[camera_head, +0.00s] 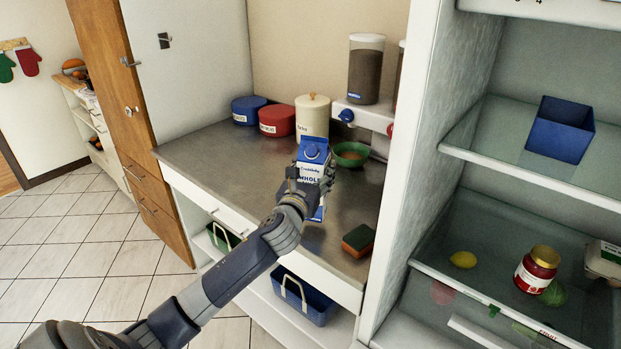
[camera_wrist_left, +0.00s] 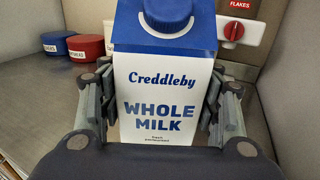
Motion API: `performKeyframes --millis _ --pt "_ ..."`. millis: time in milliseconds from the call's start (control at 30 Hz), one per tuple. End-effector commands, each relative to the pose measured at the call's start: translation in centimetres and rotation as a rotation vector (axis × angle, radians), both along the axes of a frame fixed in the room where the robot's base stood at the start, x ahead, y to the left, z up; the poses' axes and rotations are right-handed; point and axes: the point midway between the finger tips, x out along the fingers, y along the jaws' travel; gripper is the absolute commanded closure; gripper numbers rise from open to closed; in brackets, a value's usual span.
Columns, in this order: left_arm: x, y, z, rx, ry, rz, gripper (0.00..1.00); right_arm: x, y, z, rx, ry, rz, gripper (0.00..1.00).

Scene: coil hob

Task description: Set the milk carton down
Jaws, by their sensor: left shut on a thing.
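The milk carton (camera_head: 313,158) is white and blue with a blue cap. It stands about upright over the metal counter (camera_head: 220,160). My left gripper (camera_head: 305,188) is shut on the carton, with fingers on both sides of it. The left wrist view shows the carton's front (camera_wrist_left: 160,100), reading "Creddleby Whole Milk", between the fingers. The carton's base is partly hidden by the gripper, so I cannot tell whether it touches the counter. My right gripper is not in view.
A green bowl (camera_head: 351,155) stands just right of the carton. A cream canister (camera_head: 312,117), a red tin (camera_head: 277,120) and a blue tin (camera_head: 248,110) stand behind. A sponge (camera_head: 358,240) lies near the front right. The counter's left part is clear. An open fridge (camera_head: 480,160) is at right.

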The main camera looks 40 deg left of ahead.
Motion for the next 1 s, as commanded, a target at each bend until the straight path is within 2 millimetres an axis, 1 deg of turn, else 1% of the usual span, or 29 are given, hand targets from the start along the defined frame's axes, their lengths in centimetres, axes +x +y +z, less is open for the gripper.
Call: performKeyframes --millis 33,100,200,333,500,667,800,1000 --pt "0.9 0.5 0.6 0.002 -0.011 0.001 1.00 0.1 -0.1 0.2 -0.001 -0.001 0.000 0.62" --pt "1.9 1.0 0.5 0.001 -0.010 0.001 1.00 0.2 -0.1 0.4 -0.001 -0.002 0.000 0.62" --pt "3.2 1.6 0.3 0.001 -0.010 0.000 1.00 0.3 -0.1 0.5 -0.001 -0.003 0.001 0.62" --pt "4.2 2.1 0.2 0.002 -0.010 -0.001 1.00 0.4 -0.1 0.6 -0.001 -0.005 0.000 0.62" --pt "4.6 2.3 -0.2 0.002 -0.009 -0.002 1.00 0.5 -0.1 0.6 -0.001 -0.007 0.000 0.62" --pt "4.6 2.2 -2.2 -0.002 -0.006 -0.001 1.00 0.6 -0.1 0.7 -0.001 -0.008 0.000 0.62" --pt "4.6 2.2 -3.2 0.001 -0.009 -0.002 1.00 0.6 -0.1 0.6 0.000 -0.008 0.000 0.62" --pt "4.6 2.3 -3.5 0.003 -0.010 -0.002 1.00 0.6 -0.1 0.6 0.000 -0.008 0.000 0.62"
